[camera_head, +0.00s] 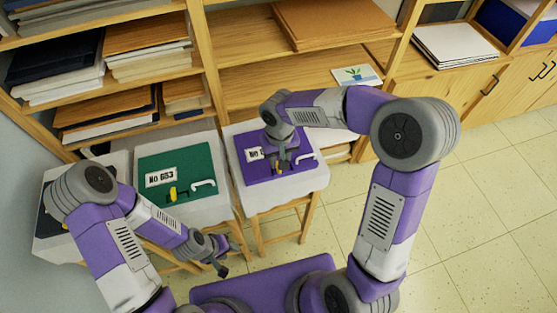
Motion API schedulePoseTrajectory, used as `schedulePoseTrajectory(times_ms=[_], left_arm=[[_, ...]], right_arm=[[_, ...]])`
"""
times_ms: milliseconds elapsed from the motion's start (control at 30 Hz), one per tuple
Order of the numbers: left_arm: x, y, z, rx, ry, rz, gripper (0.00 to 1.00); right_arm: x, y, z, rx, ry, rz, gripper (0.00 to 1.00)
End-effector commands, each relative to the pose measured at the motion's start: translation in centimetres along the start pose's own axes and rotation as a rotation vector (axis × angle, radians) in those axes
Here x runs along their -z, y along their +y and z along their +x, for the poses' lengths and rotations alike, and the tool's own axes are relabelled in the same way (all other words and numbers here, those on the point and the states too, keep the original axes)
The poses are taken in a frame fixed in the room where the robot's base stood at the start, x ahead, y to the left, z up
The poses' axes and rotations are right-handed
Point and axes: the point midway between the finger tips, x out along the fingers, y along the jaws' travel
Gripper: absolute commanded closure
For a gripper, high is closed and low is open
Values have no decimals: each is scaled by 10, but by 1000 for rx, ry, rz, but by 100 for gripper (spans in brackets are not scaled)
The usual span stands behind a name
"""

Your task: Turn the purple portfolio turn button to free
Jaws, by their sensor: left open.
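The purple portfolio (249,172) lies on a cloth-covered stool at centre, with a white handle (306,160) and a white label (256,154) partly covered by my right arm. My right gripper (283,168) reaches down over the portfolio, left of the handle. A small yellow piece, apparently the turn button (273,167), shows beside its fingers. Its angle is too small and hidden to tell, as is whether the fingers touch it. My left gripper (222,257) is open and empty, low in front of the stools.
A green portfolio (200,160) with its own yellow turn button (172,194) and white handle lies on the stool to the left. A dark portfolio farther left is mostly behind my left arm. Wooden shelves with stacked boards stand behind. Tiled floor (490,220) at right is clear.

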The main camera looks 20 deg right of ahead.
Motion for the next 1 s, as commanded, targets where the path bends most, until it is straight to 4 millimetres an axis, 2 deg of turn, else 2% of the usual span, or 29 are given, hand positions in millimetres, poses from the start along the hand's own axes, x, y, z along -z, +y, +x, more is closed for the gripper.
schedulePoseTrajectory(times_ms=[33, 100, 233, 600, 800, 1000], left_arm=[[0, -1, 2, 0, 1, 0, 57], [1, -1, 2, 0, 1, 0, 57], [1, -1, 3, 0, 2, 0, 57], [1, -1, 3, 0, 2, 0, 57], [1, -1, 3, 0, 2, 0, 57], [1, -1, 3, 0, 2, 0, 57]], right_arm=[[-1, 0, 11, 0, -6, 0, 68], [-1, 0, 21, 0, -6, 0, 68], [0, 0, 34, 1, -3, -1, 68], [0, 0, 41, 2, -2, 0, 68], [0, 0, 40, 2, -2, 0, 99], [0, 0, 40, 2, -1, 0, 100]])
